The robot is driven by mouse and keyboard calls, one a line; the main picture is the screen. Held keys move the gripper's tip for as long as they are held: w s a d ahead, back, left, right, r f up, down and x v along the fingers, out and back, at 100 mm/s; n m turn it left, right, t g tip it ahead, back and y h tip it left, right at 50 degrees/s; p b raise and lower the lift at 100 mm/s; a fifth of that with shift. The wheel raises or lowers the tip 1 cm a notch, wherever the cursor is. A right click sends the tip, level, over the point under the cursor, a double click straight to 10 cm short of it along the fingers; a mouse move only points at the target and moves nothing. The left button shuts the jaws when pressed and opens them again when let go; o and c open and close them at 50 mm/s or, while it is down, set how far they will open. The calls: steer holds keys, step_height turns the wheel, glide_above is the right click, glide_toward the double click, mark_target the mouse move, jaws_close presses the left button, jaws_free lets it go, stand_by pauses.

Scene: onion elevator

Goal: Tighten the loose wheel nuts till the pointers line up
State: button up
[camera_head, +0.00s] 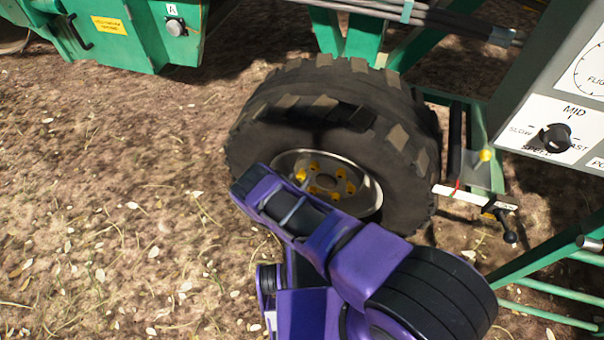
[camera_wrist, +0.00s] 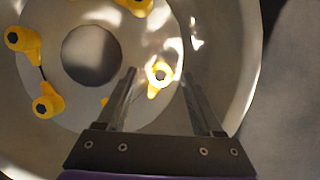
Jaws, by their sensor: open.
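The wheel's pale metal rim (camera_head: 368,193) carries several nuts with yellow pointers (camera_head: 340,173) in a ring around a dark hub hole. In the wrist view one nut with a yellow pointer (camera_wrist: 160,75) shows between the fingers of my gripper (camera_wrist: 158,73); its pointer tip points down. My gripper is open, one finger on each side of that nut. Whether they touch it I cannot tell. One pointer (camera_wrist: 135,5) is cut by the top edge. A yellow bit shows near the left finger, mostly hidden.
The thick black tyre (camera_head: 335,105) surrounds the rim. Green machine framework (camera_head: 140,35) stands behind. A grey control panel (camera_head: 555,120) with a knob and a lever (camera_head: 500,220) are at right. Bare soil (camera_head: 100,200) lies open at left.

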steer(key=shift+w+d+f, duration=0.1)
steer(key=shift+w+f, duration=0.05)
steer(key=shift+w, duration=0.15)
jaws_close()
stand_by(0.4)
